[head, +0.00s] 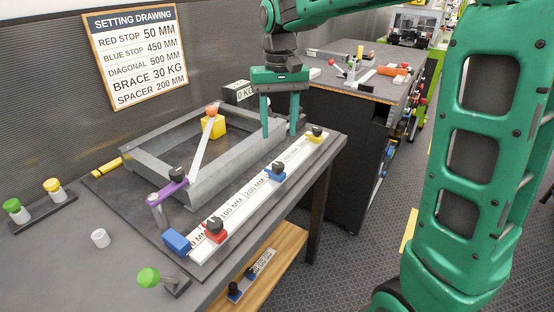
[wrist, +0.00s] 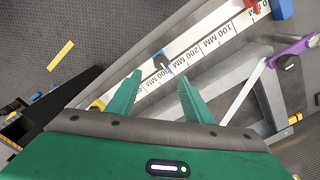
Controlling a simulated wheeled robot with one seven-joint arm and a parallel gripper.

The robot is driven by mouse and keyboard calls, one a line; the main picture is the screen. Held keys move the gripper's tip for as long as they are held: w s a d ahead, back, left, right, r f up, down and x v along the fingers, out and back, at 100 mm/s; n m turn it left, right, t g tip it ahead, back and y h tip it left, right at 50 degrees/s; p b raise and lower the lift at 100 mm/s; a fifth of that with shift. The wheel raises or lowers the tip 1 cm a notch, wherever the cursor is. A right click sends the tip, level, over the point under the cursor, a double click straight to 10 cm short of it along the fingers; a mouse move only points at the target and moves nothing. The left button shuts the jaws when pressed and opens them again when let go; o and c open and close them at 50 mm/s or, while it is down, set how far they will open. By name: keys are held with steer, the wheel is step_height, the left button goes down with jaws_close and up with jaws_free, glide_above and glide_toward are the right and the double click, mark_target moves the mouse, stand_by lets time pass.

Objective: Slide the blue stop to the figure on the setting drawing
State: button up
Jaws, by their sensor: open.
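The setting drawing (head: 131,55) hangs on the wall and reads blue stop 450 MM. The blue stop (head: 275,172), with a black knob, sits on the white scale rail (head: 254,189), beyond the 200 MM label. In the wrist view the blue stop (wrist: 161,63) is beside the 300 MM label, mostly hidden under its knob. My gripper (head: 279,135) is open and empty, fingers pointing down, above the frame and rail near the far end. In the wrist view my gripper (wrist: 158,77) has its fingertips spread, with the rail beyond them; it appears apart from the stop.
A red stop (head: 215,230) and blue end block (head: 177,241) are at the rail's near end; a yellow block (head: 316,133) is at its far end. A grey metal frame (head: 232,150) with a purple-ended diagonal lies beside the rail. Green-knobbed clamps stand on the bench's left.

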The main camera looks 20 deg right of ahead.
mark_target(277, 163)
step_height(277, 163, down, 11)
steer(key=shift+w+a+r, duration=0.1)
steer(key=shift+w+r, duration=0.05)
stand_by(0.4)
steer(key=shift+c, duration=0.3)
